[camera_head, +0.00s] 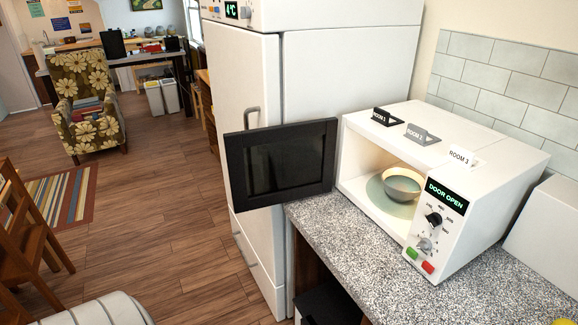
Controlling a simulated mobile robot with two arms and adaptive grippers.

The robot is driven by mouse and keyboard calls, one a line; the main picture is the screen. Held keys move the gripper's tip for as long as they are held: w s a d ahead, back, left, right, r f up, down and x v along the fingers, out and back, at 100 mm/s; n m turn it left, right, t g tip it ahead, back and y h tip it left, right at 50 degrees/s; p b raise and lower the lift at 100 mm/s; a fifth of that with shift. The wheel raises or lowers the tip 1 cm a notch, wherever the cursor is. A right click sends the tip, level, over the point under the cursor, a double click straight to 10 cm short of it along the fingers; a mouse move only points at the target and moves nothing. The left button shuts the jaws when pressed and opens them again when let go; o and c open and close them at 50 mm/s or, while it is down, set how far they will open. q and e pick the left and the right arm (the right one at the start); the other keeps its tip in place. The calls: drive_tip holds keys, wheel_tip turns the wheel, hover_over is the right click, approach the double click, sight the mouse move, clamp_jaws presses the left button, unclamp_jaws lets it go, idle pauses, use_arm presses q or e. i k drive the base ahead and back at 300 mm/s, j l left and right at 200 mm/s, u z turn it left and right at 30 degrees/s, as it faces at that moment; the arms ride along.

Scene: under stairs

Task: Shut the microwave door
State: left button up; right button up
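The white microwave (502,165) stands on a speckled counter at the right. Its dark door (280,163) is swung wide open to the left, hinged at the microwave's left edge, and reaches out past the counter in front of the fridge. A display on the microwave reads "DOOR OPEN". Neither of my grippers is in view.
The white fridge (250,90) stands just behind the door. The speckled counter (400,290) has free room in front of the microwave. Room signs (422,134) stand on the microwave's top. Wooden floor (180,220) is clear left of the counter. A wooden chair (25,235) stands at the left.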

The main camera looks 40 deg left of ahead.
sight(279, 164)
drive_tip(key=k+z, duration=0.3)
drive_tip(key=k+l+z, duration=0.15)
drive_tip(key=z, duration=0.15)
drive_tip(key=j+z, duration=0.7)
drive_tip(key=k+j+z, duration=0.15)
drive_tip(key=j+z, duration=0.2)
drive_tip(key=k+j, duration=0.1)
drive_tip(key=j, duration=0.4)
drive_tip(key=k+j, duration=0.1)
drive_tip(key=j, duration=0.4)
drive_tip(key=k+j, duration=0.1)
drive_tip(key=j, duration=0.4)
drive_tip(key=k+j, duration=0.1)
drive_tip(key=j, duration=0.4)
drive_tip(key=k+j, duration=0.1)
drive_tip(key=j, duration=0.4)
drive_tip(key=k+j, duration=0.1)
drive_tip(key=j, duration=0.4)
drive_tip(key=k+j, duration=0.1)
drive_tip(key=j, duration=0.45)
drive_tip(key=k+j, duration=0.1)
drive_tip(key=j, duration=0.4)
